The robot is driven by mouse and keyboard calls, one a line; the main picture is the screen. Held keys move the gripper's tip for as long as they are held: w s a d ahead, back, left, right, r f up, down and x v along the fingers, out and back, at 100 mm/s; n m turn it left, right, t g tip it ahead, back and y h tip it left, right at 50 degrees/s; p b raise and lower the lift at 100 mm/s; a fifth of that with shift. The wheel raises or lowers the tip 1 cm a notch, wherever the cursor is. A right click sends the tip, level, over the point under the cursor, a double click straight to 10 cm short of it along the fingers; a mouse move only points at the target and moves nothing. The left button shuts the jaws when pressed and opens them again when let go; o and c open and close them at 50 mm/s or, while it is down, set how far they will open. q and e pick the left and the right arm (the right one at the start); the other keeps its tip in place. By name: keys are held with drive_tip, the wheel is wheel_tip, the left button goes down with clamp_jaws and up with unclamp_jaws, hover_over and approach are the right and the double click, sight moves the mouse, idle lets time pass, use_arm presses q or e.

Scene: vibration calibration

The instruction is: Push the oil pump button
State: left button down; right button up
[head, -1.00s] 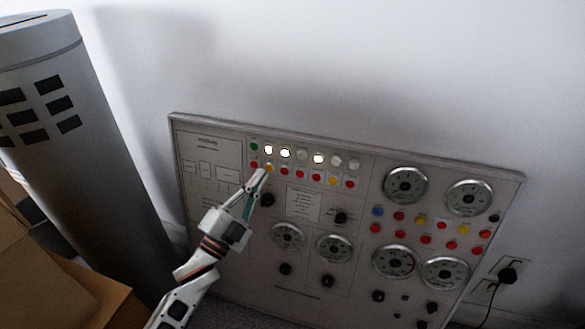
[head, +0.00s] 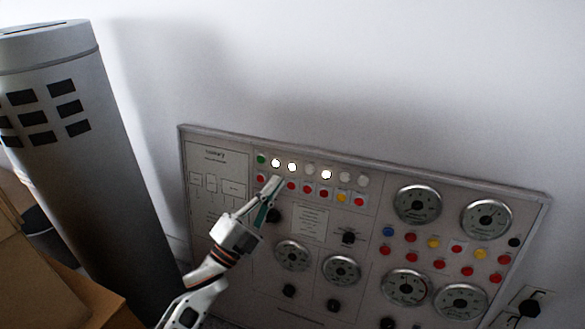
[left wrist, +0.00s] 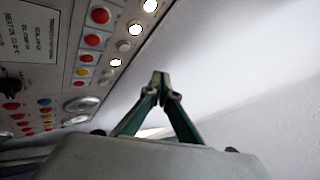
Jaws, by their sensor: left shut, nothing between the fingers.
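The control panel (head: 215,215) leans at the wall. Its top has a row of lamps, one green (head: 261,159) and several white, three of them lit. Below is a row of mostly red buttons (head: 291,186) with a yellow one (head: 341,197). Labels are too small to read, so I cannot tell which is the oil pump button. My left gripper (head: 277,181) is shut and empty, its tips over the left part of the button row, hiding a button. Contact cannot be told. In the left wrist view the shut fingertips (left wrist: 160,79) show beside the panel (left wrist: 62,75). My right gripper is not in view.
Gauges (head: 417,204), black knobs (head: 348,237) and more coloured buttons (head: 433,243) fill the panel's lower and right parts. A grey cylinder (head: 100,180) stands at left, with cardboard boxes (head: 60,290) in front.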

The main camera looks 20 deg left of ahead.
sight(292, 167)
use_arm(q)
drive_tip(key=w+f+b, duration=0.1)
drive_tip(key=w+b, duration=0.1)
drive_tip(key=w, duration=0.5)
drive_tip(key=shift+w+d+f+b, duration=0.15)
drive_tip(key=shift+w+f+b, duration=0.1)
drive_tip(key=shift+f+b, duration=0.05)
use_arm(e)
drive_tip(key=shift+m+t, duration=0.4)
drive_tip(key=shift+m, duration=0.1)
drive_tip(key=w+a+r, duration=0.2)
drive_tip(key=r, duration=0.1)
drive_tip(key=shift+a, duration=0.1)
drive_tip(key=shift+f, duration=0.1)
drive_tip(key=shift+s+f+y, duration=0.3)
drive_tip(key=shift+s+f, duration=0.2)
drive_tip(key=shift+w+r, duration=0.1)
use_arm(q)
drive_tip(key=shift+w+f, duration=0.1)
drive_tip(key=shift+w, duration=0.05)
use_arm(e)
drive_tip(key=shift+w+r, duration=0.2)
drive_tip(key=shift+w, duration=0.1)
